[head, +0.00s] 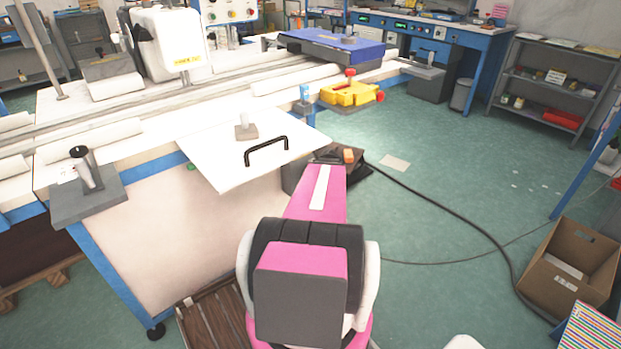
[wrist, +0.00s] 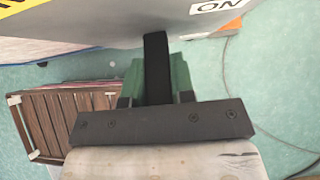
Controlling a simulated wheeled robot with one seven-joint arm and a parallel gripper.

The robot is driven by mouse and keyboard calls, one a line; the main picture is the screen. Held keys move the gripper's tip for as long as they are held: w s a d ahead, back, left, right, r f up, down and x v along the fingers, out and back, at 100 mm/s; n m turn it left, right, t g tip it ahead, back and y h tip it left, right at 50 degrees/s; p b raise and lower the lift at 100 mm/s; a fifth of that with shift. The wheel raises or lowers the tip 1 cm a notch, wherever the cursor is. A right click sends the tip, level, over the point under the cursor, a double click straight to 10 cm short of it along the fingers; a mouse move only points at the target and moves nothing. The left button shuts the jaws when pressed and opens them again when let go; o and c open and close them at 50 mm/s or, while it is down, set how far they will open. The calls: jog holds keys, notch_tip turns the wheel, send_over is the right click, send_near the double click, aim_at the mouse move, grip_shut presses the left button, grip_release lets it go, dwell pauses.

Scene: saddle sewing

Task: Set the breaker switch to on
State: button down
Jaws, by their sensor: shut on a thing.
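The breaker's grey box (wrist: 150,28) fills the top of the wrist view. An ON label (wrist: 207,6) shows at its upper right and part of a yellow label (wrist: 22,5) at its upper left. A black switch lever (wrist: 156,50) comes down from the box toward me. My gripper (wrist: 157,82) has its green fingers shut on the lever, one on each side. In the head view my pink arm reaches away toward the table's corner and hides my fingers and the lever. Whether the lever stands at on cannot be told.
A white panel with a black handle (head: 266,147) overhangs the table corner to the left of my arm. A yellow fixture (head: 350,94) sits beyond. A black cable (head: 440,203) crosses the floor at right, near a cardboard box (head: 568,262). A slatted wooden pallet (wrist: 62,115) lies below left.

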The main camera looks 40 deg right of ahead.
dwell(0.4)
jog(key=c, duration=1)
grip_release()
jog(key=shift+o, duration=0.2)
jog(key=v, duration=1)
jog(key=shift+r, duration=0.4)
jog(key=shift+s+d, duration=0.1)
jog(key=shift+s, duration=0.1)
